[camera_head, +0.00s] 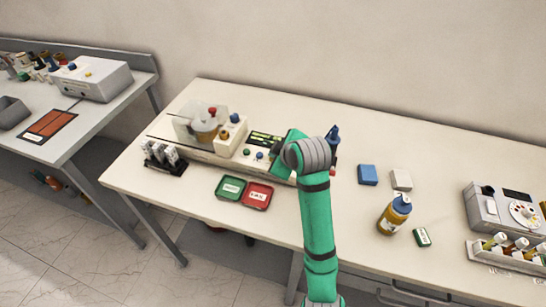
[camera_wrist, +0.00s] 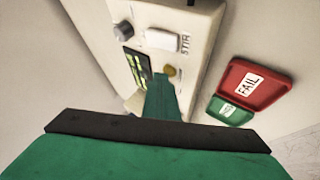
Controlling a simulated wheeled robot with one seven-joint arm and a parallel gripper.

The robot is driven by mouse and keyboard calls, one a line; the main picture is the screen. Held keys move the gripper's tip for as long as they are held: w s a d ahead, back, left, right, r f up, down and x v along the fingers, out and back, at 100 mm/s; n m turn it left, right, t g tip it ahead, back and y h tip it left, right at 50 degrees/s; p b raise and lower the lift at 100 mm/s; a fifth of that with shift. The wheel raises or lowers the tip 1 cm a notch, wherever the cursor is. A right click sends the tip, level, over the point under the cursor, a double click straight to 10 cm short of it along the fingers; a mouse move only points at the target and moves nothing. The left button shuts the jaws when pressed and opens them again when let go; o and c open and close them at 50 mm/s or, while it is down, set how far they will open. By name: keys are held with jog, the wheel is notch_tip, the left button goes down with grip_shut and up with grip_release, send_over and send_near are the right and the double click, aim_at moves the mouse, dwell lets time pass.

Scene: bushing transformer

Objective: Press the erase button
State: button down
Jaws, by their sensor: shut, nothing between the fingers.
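The cream bench device (camera_head: 229,138) lies along the back of the middle table, with a dark green-lit display and small buttons. In the wrist view its panel (camera_wrist: 196,22) shows a grey knob (camera_wrist: 123,31), a white button (camera_wrist: 161,39) beside the word STIR, the display (camera_wrist: 138,68) and a yellowish round button (camera_wrist: 169,71). No erase label is readable. My green gripper (camera_wrist: 164,98) is shut and empty over the panel, with its tip close to the yellowish button. I cannot tell whether they touch. My wrist and gripper hide the device's right part in the head view.
A green tray (camera_head: 230,188) and a red FAIL tray (camera_head: 258,196) lie in front of the device. A black rack (camera_head: 165,160) stands to its left. A blue block (camera_head: 367,175), a white block (camera_head: 401,180) and an amber bottle (camera_head: 394,215) stand to the right.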

jog(key=shift+r, duration=0.85)
notch_tip(320, 180, up, 5)
dwell(0.7)
dwell(0.8)
